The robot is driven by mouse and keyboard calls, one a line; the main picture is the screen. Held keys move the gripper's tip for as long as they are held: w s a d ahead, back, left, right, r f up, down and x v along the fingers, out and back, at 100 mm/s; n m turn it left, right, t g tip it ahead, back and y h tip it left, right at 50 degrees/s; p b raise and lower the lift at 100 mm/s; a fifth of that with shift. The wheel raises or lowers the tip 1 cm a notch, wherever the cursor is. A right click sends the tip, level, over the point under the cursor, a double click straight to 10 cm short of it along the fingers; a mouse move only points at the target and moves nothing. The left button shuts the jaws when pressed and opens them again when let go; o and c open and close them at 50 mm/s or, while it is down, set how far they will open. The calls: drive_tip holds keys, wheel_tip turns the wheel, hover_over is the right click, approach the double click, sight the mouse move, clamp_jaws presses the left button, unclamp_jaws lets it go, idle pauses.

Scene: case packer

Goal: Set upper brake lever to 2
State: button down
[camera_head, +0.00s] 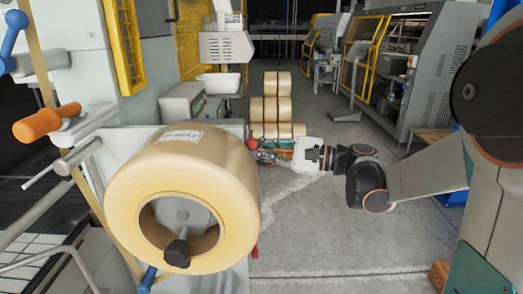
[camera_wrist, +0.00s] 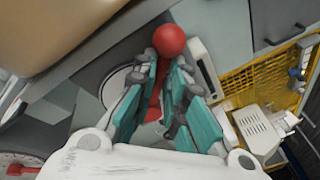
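A red ball-topped lever (camera_wrist: 169,40) shows in the wrist view, with its red stem running down between my fingers. I take it to be the upper brake lever. My gripper (camera_wrist: 163,72) has its teal fingers close on both sides of the stem, just below the ball, and looks shut on it. In the head view my gripper (camera_head: 262,152) reaches in from the right behind the large tan roll, near the red knob (camera_head: 252,144). The lever's base and any scale marks are hidden or too small to read. Another red handle (camera_wrist: 22,168) shows at the lower left of the wrist view.
The large tan roll (camera_head: 140,190) on its spindle fills the near left. An orange handle (camera_head: 47,122) and a blue handle (camera_head: 12,35) stand left of it. Stacked tan rolls (camera_head: 277,108) stand behind my gripper. The floor (camera_head: 330,220) at centre right is clear.

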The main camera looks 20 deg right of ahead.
drive_tip(key=shift+r, duration=0.1)
drive_tip(key=shift+w+d+r+m+g+h+p, duration=0.25)
drive_tip(key=shift+w+r+m+p, duration=0.25)
drive_tip(key=shift+m, duration=0.55)
drive_tip(key=shift+w+d+r+m+g+h+p, duration=0.15)
drive_tip(key=shift+w+r+m+g+p, duration=0.15)
drive_tip(key=shift+w+m+p, duration=0.65)
drive_tip(key=shift+w+d+r+m+g+h+p, duration=0.15)
drive_tip(key=shift+w+r+m+g+h+p, duration=0.2)
drive_tip(key=shift+m, duration=0.85)
drive_tip(key=c, duration=1.6)
unclamp_jaws()
drive_tip(key=shift+c, duration=0.2)
drive_tip(key=v, duration=1.2)
